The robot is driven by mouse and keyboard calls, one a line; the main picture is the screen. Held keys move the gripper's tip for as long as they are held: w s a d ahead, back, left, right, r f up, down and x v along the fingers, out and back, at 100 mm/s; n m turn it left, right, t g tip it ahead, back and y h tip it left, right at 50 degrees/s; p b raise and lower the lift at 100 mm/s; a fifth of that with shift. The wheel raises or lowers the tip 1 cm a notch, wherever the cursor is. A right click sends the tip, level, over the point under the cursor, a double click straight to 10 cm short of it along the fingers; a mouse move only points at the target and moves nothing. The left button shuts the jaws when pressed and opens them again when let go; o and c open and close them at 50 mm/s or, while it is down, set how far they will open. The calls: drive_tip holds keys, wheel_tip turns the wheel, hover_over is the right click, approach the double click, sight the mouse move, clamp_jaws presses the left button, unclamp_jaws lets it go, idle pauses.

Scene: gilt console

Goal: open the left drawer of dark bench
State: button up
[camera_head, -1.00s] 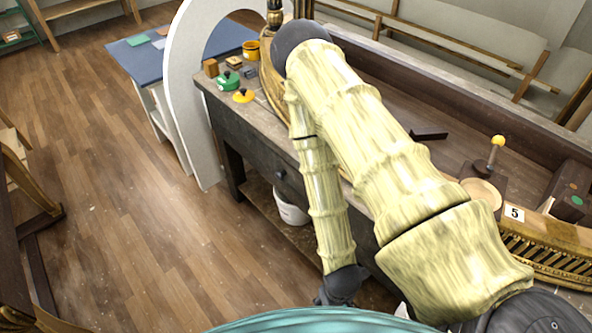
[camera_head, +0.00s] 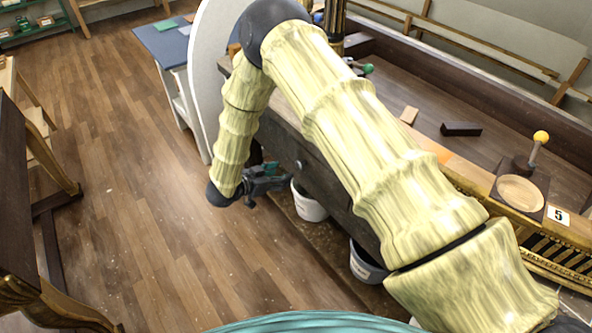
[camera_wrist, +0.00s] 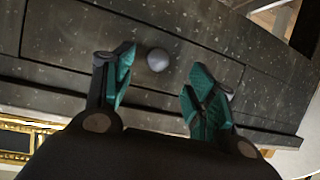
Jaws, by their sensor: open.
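The dark bench (camera_head: 318,165) runs diagonally on the right in the head view, partly hidden behind my arm. In the wrist view its dark drawer front (camera_wrist: 60,43) fills the upper part, with a round grey knob (camera_wrist: 157,60). The knob also shows as a small dark spot in the head view (camera_head: 299,165). My gripper (camera_head: 280,176) is at the bench's front, beside the knob. In the wrist view my gripper (camera_wrist: 162,88) is open, with its teal fingers on either side of the knob's line. The knob lies just beyond the gap, not clasped.
White buckets (camera_head: 308,203) (camera_head: 368,262) stand under the bench. A gilt rail with a number 5 card (camera_head: 558,215) and a round wooden disc (camera_head: 520,193) are on the bench top. A white arched panel (camera_head: 207,75) stands behind my arm. The wooden floor (camera_head: 150,220) to the left is clear.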

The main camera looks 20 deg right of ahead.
sight(297, 166)
drive_tip(key=shift+m+g+h, duration=0.3)
drive_tip(key=shift+m+g, duration=0.4)
drive_tip(key=shift+m, duration=0.1)
drive_tip(key=x, duration=0.3)
drive_tip(key=w+p+x, duration=0.1)
drive_tip(key=x, duration=0.1)
drive_tip(key=r+p+x, duration=0.1)
drive_tip(key=x, duration=0.2)
drive_tip(key=shift+w+d+f, duration=0.15)
drive_tip(key=shift+w+d, duration=0.1)
clamp_jaws()
